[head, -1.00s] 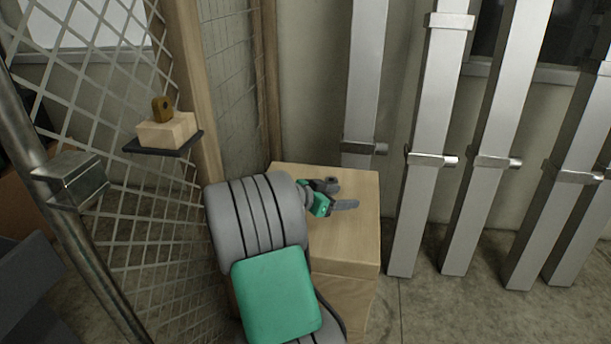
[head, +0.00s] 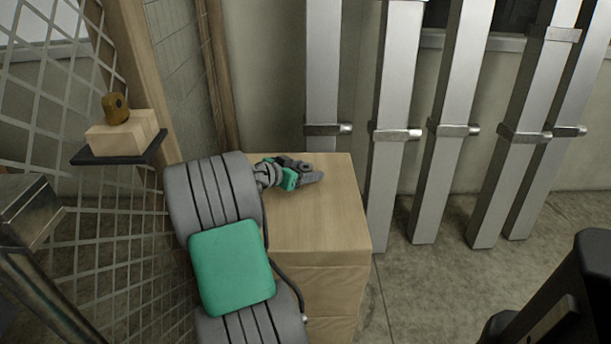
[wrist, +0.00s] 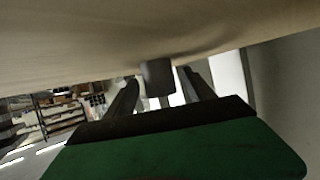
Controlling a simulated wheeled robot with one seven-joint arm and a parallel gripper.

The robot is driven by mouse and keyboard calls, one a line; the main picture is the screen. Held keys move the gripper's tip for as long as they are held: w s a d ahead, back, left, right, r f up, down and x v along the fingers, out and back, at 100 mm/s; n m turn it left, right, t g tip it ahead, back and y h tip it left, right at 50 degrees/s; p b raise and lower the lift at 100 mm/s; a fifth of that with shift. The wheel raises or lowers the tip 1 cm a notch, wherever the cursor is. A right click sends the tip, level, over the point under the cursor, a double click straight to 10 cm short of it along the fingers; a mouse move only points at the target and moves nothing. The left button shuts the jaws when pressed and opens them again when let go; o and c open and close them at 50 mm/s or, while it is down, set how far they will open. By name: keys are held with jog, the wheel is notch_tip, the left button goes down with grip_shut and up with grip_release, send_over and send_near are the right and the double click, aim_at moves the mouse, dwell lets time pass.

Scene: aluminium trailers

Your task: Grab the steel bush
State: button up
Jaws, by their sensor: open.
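The steel bush (wrist: 157,77) is a short grey cylinder on the wooden surface, which fills the top of the wrist view, so that view looks upside down. My gripper (wrist: 161,88) is open, with one dark finger on each side of the bush. A gap shows on both sides, and I see no contact. In the head view my gripper (head: 308,172) is low over the top of the wooden box (head: 320,220), near its back edge. There the bush is hard to tell from the dark fingers.
A mesh fence stands at left, with a dark shelf (head: 88,158) bearing a wooden block (head: 120,135) and a brown holed piece (head: 116,108). Tall aluminium posts (head: 395,110) lean along the back wall. The front of the box top is bare.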

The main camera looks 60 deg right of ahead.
jog(key=shift+d, duration=0.1)
jog(key=shift+c, duration=0.2)
grip_shut()
dwell(0.5)
jog(key=shift+r, duration=0.1)
